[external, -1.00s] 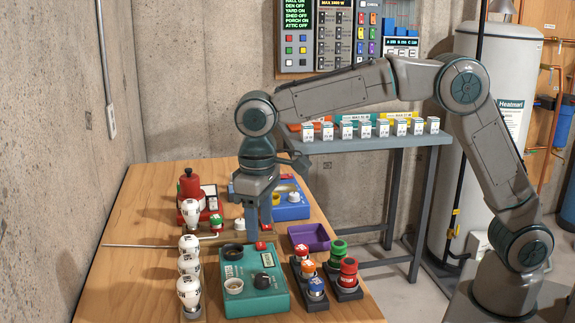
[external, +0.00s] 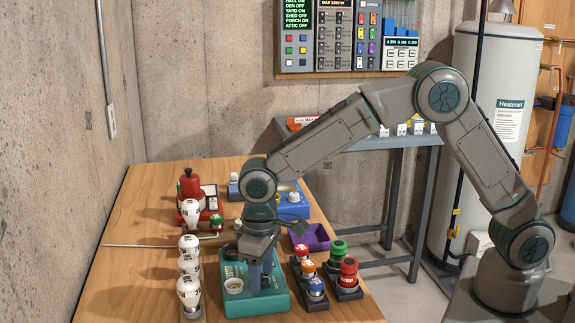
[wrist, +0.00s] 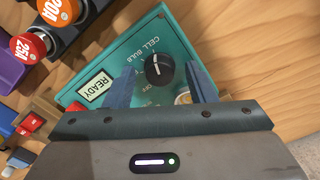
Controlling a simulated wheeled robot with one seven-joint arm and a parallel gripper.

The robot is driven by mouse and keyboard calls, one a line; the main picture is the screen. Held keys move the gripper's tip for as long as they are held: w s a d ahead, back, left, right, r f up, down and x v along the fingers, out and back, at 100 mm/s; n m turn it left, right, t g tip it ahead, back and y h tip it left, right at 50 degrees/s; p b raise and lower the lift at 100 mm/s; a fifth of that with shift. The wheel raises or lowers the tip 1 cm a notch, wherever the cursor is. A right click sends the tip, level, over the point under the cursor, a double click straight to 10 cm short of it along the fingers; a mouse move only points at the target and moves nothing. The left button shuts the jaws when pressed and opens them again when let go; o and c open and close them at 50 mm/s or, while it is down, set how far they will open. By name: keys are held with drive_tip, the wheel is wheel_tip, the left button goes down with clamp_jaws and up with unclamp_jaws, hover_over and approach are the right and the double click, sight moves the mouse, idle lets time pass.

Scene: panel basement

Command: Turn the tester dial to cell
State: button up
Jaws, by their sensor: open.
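The teal tester box (external: 284,300) sits on the wooden bench; in the wrist view it shows as a teal panel (wrist: 178,28). Its black dial (wrist: 159,70) carries a white pointer mark, with the lettering CELL, BULB and OFF around it. A white READY display (wrist: 95,89) is on the same panel. My gripper (external: 260,288) points down over the tester. In the wrist view my gripper (wrist: 163,82) is open, one blue finger on each side of the dial, with gaps visible. I cannot tell whether either finger touches it. The dial is hidden in the external view.
Coloured fuses (external: 316,288) stand in holders right of the tester. White bulbs (external: 189,290) stand in a row at left. A purple tray (external: 318,238), a red device (external: 190,185) and a blue box (external: 293,208) lie behind. The bench's front left is clear.

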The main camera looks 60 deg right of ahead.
sight(262, 277)
drive_tip(key=c, duration=1)
drive_tip(key=shift+o, duration=0.2)
drive_tip(key=shift+n, duration=0.6)
drive_tip(key=o, duration=1)
drive_tip(key=shift+c, duration=0.2)
wheel_tip(262, 277, up, 14)
drive_tip(key=b, duration=0.1)
